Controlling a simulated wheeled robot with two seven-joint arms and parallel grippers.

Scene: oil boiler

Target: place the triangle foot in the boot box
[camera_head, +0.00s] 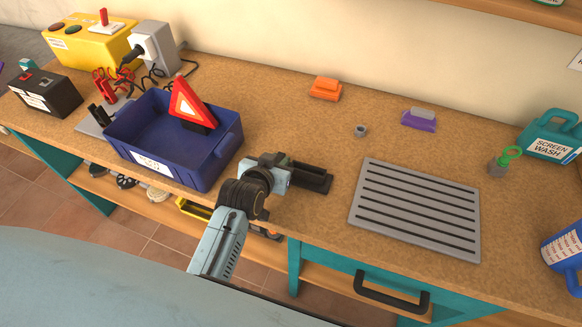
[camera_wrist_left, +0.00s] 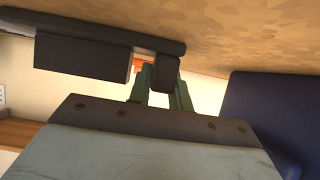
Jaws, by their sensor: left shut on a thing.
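The boot box is a blue open crate (camera_head: 205,172) with a white label, on the bench left of centre; its dark blue side also shows in the left wrist view (camera_wrist_left: 265,105). A red warning triangle (camera_head: 187,101) leans in it. My left gripper (camera_head: 290,174) is right of the crate, close above the bench's front part. It is shut on the triangle foot (camera_head: 315,179), a black bar-like piece pointing right. In the left wrist view the foot (camera_wrist_left: 90,55) is a dark bar with a block, beside the fingers (camera_wrist_left: 163,82). My right gripper is not in view.
A grey slotted mat (camera_head: 417,207) lies to the right. A small grey nut-like piece (camera_head: 360,130), an orange block (camera_head: 325,88) and a purple block (camera_head: 419,120) are farther back. A black battery (camera_head: 45,92) and yellow box (camera_head: 92,40) stand left. Bench behind my gripper is clear.

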